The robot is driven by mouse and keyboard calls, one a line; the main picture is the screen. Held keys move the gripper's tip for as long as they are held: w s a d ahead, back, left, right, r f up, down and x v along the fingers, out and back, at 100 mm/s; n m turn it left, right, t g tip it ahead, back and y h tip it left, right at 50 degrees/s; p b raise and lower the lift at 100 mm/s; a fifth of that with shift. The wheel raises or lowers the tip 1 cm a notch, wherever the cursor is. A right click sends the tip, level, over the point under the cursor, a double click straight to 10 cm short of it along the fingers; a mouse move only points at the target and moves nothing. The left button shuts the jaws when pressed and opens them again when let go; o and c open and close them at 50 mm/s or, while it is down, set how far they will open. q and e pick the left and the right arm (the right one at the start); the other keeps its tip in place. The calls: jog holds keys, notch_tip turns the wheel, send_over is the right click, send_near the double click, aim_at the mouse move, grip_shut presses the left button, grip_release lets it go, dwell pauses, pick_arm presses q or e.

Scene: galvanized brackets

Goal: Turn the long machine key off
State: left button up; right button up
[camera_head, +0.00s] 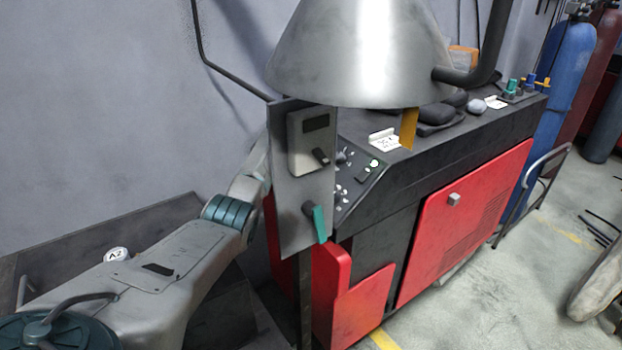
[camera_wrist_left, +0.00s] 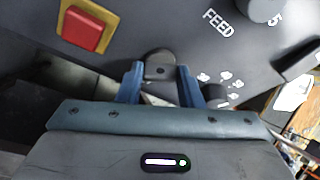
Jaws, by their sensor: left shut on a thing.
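In the left wrist view, the two blue fingers of my left gripper (camera_wrist_left: 159,86) are shut on a dark grey key with a rounded end (camera_wrist_left: 160,62), which I take for the long machine key. It stands out from the dark machine panel (camera_wrist_left: 205,45); its lower part is hidden behind the gripper body. In the head view my left arm reaches in from the left, and its gripper is hidden behind a grey upright plate (camera_head: 290,225). The control panel of the machine (camera_head: 365,178) shows only partly past that plate. My right gripper is not in view.
A red button on a yellow base (camera_wrist_left: 82,31) is left of the key. A round knob (camera_wrist_left: 262,9) is at the upper right. A large metal hood (camera_head: 350,50) hangs above the red and black machine (camera_head: 465,220). A blue gas cylinder (camera_head: 562,75) stands at the right.

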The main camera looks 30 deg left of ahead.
pick_arm(q)
jog(key=n, duration=0.2)
jog(key=shift+a+f+n+h+b, duration=0.1)
jog(key=shift+n+h+b, duration=0.2)
jog(key=shift+h+b, duration=0.1)
jog(key=n, duration=0.2)
jog(key=shift+a+n+h, duration=0.1)
jog(key=shift+n+h, duration=0.2)
jog(key=n, duration=0.2)
jog(key=shift+s+n+t+h, duration=0.1)
jog(key=shift+n+t+h, duration=0.2)
jog(key=shift+t, duration=0.1)
jog(key=shift+a+n+t+h+p, duration=0.1)
jog(key=shift+n+t+h+p, duration=0.25)
jog(key=shift+n+p, duration=0.95)
jog(key=shift+n+b, duration=0.45)
jog(key=shift+n, duration=0.15)
jog(key=o, duration=1)
jog(key=shift+s, duration=0.1)
